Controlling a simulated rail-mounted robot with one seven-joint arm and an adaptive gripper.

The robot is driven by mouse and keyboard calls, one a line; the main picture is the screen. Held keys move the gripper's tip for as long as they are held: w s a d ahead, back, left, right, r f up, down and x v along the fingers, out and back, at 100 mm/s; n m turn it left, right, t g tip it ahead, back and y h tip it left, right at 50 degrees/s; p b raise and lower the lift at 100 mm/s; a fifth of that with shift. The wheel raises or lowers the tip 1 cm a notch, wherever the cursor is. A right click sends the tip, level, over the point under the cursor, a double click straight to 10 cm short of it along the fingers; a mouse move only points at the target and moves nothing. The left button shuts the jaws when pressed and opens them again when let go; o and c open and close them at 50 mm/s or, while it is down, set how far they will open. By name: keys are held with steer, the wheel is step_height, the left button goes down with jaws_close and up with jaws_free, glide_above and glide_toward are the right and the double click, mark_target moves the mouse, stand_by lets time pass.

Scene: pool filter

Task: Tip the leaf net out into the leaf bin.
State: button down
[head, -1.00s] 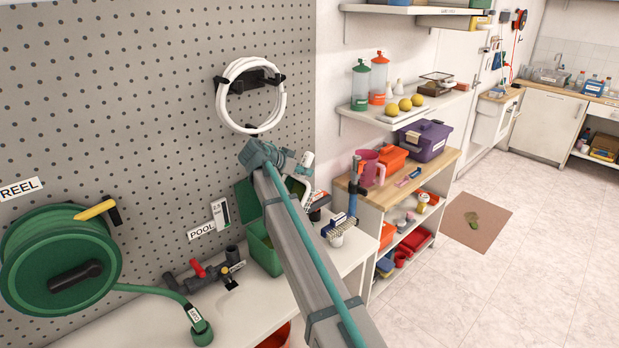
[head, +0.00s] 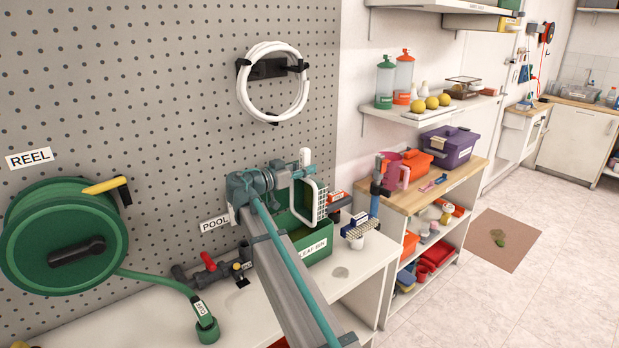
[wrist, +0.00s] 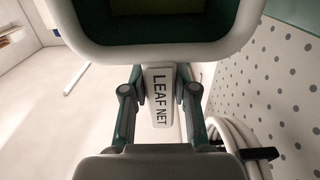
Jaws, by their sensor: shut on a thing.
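The leaf net has a white rim (head: 321,199) and a handle marked LEAF NET (wrist: 160,100). My gripper (wrist: 160,92) is shut on that handle, with one finger on each side. In the head view the net is tipped steeply, its mesh side facing right, above the leaf bin. The green leaf bin (head: 312,250), labelled LEAF BIN, stands on the white counter against the pegboard; my arm covers its left part. In the wrist view the net's inside is dark, with an olive patch at the top edge. I cannot tell whether leaves remain in it.
Left of the bin are a red-handled valve (head: 209,262) and a green hose reel (head: 65,245). Right of it a brush (head: 357,229) and a blue-handled tool (head: 376,190) stand close. A white hose coil (head: 272,82) hangs above. The counter front has some bare room.

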steer(key=s+a+f+t+h+b, duration=0.2)
steer(key=s+a+t+h+b, duration=0.2)
steer(key=b, duration=1.3)
steer(key=s+a+h, duration=0.1)
steer(key=a, duration=0.2)
steer(key=shift+f+h, duration=0.25)
steer(key=shift+h, duration=0.05)
steer(key=shift+s+r, duration=0.15)
steer(key=shift+s, duration=0.05)
stand_by(1.2)
